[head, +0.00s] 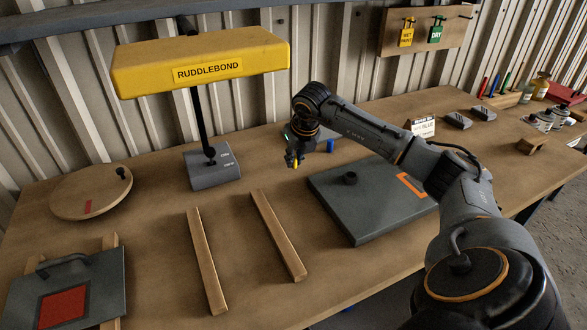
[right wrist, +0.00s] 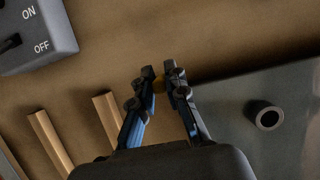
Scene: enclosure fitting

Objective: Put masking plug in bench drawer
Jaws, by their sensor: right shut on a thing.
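My right gripper (head: 294,160) hangs above the bench, left of the dark grey panel, with its fingers pointing down. It is shut on a small yellow piece (head: 296,163), which looks like the masking plug. The bench drawer cannot be made out in either view. My left gripper is not in view.
The dark grey panel (head: 350,222) with a black tube stub lies on the bench (head: 160,245). Two wooden strips (head: 206,262) lie left of it.

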